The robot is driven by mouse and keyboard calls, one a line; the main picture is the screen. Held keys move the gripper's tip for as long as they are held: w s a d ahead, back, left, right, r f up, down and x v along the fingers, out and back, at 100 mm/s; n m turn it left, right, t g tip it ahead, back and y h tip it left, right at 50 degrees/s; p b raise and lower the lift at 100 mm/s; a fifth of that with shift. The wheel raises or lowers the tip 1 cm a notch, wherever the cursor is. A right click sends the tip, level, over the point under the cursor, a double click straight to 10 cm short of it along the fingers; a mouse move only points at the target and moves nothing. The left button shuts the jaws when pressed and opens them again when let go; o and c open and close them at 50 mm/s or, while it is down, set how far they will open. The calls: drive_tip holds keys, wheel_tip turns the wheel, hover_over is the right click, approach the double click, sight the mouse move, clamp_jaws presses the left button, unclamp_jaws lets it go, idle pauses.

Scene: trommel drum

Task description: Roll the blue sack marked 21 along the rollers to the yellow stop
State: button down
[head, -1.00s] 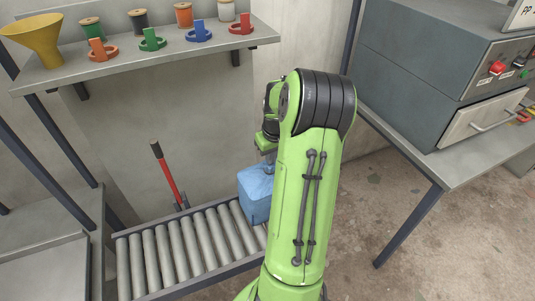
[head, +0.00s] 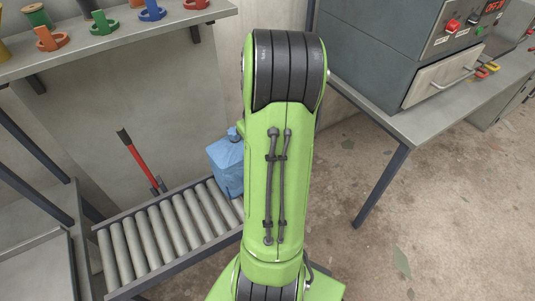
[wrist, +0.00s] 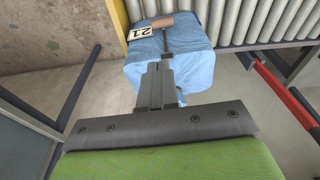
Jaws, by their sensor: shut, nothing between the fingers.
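The blue sack (head: 227,166) rests at the right end of the roller conveyor (head: 165,238) in the head view, partly covered by my arm. In the wrist view the sack (wrist: 180,62) shows its white tag marked 21 (wrist: 142,33). A brown cylindrical piece (wrist: 159,20) shows at its far edge. The yellow stop (wrist: 121,18) is a narrow strip close beside the sack. My gripper (wrist: 160,68) is shut and empty, its fingers in front of the sack; I cannot tell whether they touch it. My arm hides the gripper in the head view.
A red-handled lever (head: 139,158) stands behind the rollers. A shelf (head: 110,42) with spools and coloured holders hangs above. A table (head: 400,110) with a grey machine (head: 385,55) stands to the right. Floor is open at the lower right.

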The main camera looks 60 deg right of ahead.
drive_tip(key=s+a, duration=0.3)
drive_tip(key=s, duration=0.3)
drive_tip(key=shift+s+a, duration=0.15)
drive_tip(key=shift+a, duration=0.15)
drive_tip(key=c, duration=1.8)
unclamp_jaws()
drive_tip(key=shift+o, duration=1.3)
drive_tip(key=shift+d+r, duration=0.2)
drive_tip(key=shift+d, duration=0.05)
drive_tip(key=o, duration=0.7)
drive_tip(key=w+d+r+m, duration=0.1)
drive_tip(key=w, duration=0.1)
drive_tip(key=w+d+r+m+p, duration=0.1)
drive_tip(key=w+d+r+m, duration=0.1)
drive_tip(key=w+d+r+m+g+p, duration=0.1)
drive_tip(key=w+d+r+m, duration=0.1)
drive_tip(key=w, duration=0.1)
drive_tip(key=shift+w+d+r, duration=0.1)
drive_tip(key=shift+d, duration=0.15)
drive_tip(key=shift+o, duration=1.2)
drive_tip(key=w+d+r+m+y+p, duration=0.1)
drive_tip(key=w+r+m+p, duration=0.1)
drive_tip(key=w+r+m, duration=0.4)
drive_tip(key=w, duration=0.3)
drive_tip(key=shift+w+d+m+g, duration=0.15)
drive_tip(key=shift+d+m+g, duration=0.15)
drive_tip(key=shift+g, duration=0.1)
